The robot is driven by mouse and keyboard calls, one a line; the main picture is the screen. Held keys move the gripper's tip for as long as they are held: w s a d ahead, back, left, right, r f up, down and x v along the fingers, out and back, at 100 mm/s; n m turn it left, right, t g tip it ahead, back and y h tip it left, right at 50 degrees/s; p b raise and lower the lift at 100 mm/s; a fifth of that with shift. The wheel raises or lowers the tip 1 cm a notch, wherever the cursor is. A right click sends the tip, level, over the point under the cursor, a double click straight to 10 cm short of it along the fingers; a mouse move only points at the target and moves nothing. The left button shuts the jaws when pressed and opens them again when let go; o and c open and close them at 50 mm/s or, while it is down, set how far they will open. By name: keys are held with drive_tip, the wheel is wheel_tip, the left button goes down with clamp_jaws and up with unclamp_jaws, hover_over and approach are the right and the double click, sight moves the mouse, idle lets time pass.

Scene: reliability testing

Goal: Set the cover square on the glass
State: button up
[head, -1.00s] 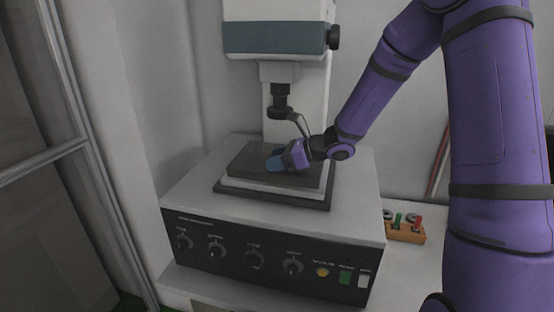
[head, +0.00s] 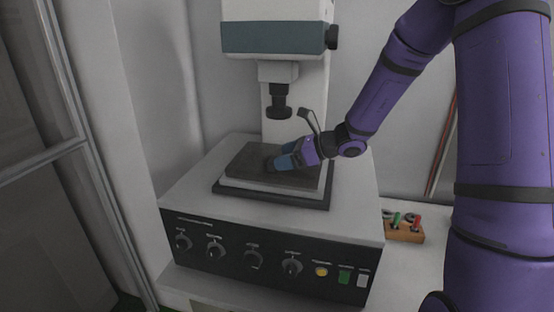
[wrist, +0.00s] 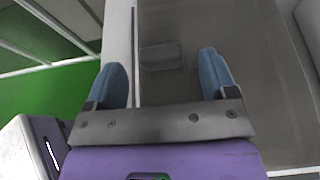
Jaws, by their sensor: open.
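A dark flat slab (head: 250,158), which I take to be the cover, lies on a pale plate (head: 232,183) on the instrument's stage. The plate rests on a darker base; I cannot tell which layer is the glass. In the wrist view the slab (wrist: 225,25) fills much of the picture, with a small grey raised block (wrist: 162,57), perhaps its handle, on it. My gripper (head: 279,161) is low over the slab, its blue fingers apart. In the wrist view my gripper (wrist: 164,80) is open, with the block between and beyond its fingers, apparently touching neither.
The instrument's column and lens (head: 279,100) stand close behind my gripper. A front panel (head: 265,250) with knobs and buttons is below. A wooden block (head: 404,232) with coloured pieces sits at the right. A metal-framed panel (head: 60,150) is at the left.

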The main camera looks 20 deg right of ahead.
wheel_tip(320, 180, up, 4)
drive_tip(key=f, duration=0.1)
hover_over(314, 174)
drive_tip(key=shift+w+r, duration=0.1)
drive_tip(key=shift+r, duration=0.15)
drive_tip(key=s+a+r+n+g+h, duration=0.2)
drive_tip(key=s+a+r+n+g, duration=0.15)
drive_tip(key=s+n, duration=0.4)
drive_tip(key=s+a+r+n+g+h, duration=0.2)
drive_tip(key=s+a+r+n+h, duration=0.15)
drive_tip(key=s+n, duration=0.45)
drive_tip(key=s+d+r+n+t+h, duration=0.1)
drive_tip(key=s+d+r+n+h, duration=0.1)
drive_tip(key=s+n, duration=0.2)
drive_tip(key=s+d+r+n+t+h, duration=0.2)
drive_tip(key=s+n, duration=0.3)
drive_tip(key=s, duration=0.4)
drive_tip(key=shift+s+d+r+h, duration=0.15)
drive_tip(key=shift+d+r+h, duration=0.35)
drive_tip(key=shift+r+h, duration=0.3)
drive_tip(key=shift+f, duration=0.15)
